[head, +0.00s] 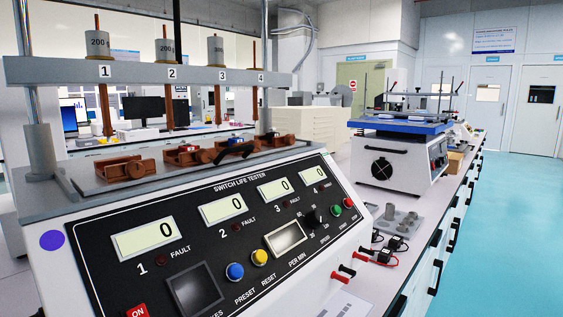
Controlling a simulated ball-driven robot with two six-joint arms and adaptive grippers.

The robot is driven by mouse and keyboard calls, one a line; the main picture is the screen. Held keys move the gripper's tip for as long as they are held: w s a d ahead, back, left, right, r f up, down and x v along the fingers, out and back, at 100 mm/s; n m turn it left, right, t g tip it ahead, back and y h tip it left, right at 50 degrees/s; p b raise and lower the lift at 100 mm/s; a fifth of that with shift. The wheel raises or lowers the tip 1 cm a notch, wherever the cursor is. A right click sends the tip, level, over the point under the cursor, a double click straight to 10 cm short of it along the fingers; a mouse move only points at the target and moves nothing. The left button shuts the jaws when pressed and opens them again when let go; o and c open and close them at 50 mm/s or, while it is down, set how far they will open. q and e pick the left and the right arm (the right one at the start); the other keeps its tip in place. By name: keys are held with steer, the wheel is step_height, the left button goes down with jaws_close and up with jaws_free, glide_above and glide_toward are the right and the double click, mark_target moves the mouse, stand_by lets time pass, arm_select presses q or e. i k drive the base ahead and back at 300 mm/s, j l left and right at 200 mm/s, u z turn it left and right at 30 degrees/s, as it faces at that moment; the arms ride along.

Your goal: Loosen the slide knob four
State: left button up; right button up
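The switch life tester (205,225) stands on the bench at the left, with stations numbered 1, 2, 3 and 4 on its grey crossbar (150,74). Below the bar, a row of brown slide clamps (125,169) sits on the grey top plate. A black lever (232,150) shows near the third clamp. Neither of my grippers is in view.
Brown rods hang from the crossbar above the clamps, and metal posts (37,150) flank it. Loose metal weights (400,218) and red and black leads (380,254) lie right of the tester. Another machine (400,155) stands behind. The blue floor at right is clear.

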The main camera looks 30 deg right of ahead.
mark_target(290, 140)
steer(key=l+u, duration=0.1)
steer(key=u, duration=1.05)
steer(key=k+l+u, duration=0.25)
steer(key=l+u, duration=0.2)
steer(key=k+l+u, duration=0.25)
steer(key=u, duration=0.2)
steer(key=k+l+u, duration=0.4)
steer(key=i+j, duration=0.05)
steer(key=j, duration=0.05)
